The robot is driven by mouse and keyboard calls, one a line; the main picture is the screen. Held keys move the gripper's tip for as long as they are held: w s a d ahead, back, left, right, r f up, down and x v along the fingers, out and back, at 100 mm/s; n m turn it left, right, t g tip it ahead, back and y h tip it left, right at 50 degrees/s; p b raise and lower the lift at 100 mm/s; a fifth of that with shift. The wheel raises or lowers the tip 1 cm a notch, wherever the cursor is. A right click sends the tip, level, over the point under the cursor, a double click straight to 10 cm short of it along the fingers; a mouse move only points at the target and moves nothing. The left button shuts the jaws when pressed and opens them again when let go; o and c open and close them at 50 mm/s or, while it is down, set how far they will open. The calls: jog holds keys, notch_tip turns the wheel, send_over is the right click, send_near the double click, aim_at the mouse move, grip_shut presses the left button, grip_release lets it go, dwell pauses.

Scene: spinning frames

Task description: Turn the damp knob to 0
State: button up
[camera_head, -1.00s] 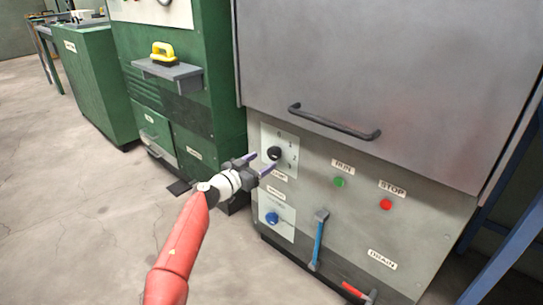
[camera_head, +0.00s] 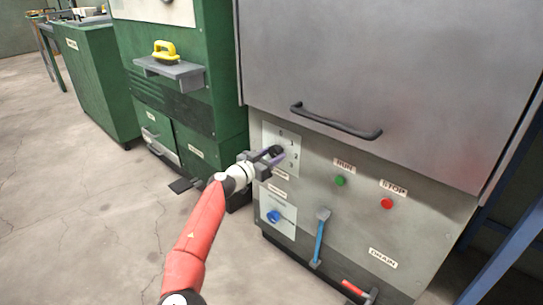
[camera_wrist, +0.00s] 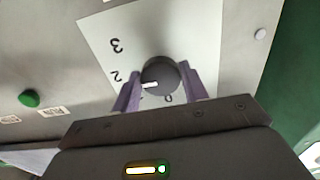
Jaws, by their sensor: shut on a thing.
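The damp knob (camera_wrist: 160,77) is a round dark knob with a white pointer mark, on a white panel of the grey machine. My gripper (camera_wrist: 161,84) is shut on it, with one purple finger on each side. In the wrist view the pointer mark points left and slightly down, toward the left finger. The figures 3, 2 and 0 show around the knob; the spot between 2 and 0 is hidden behind the finger. In the head view my gripper (camera_head: 271,157) is at the panel and partly covers the knob (camera_head: 278,150).
A blue knob (camera_head: 274,216) sits on a lower panel. A green RUN button (camera_head: 340,181), a red STOP button (camera_head: 387,203) and a blue-handled lever (camera_head: 320,238) are to the right. A door handle (camera_head: 336,122) juts out above. Green cabinets stand left; the floor there is open.

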jog(key=shift+f+n+b, duration=0.1)
jog(key=shift+n+b, duration=0.2)
jog(key=shift+b, duration=0.05)
jog(key=n+b, duration=0.2)
jog(key=shift+n, duration=0.4)
jog(key=n+b, duration=0.2)
jog(key=n, duration=0.8)
jog(key=shift+r+n, duration=0.3)
jog(key=shift+n, duration=0.1)
jog(key=shift+n+p, duration=0.6)
jog(key=shift+n, duration=1.3)
jog(key=o, duration=1)
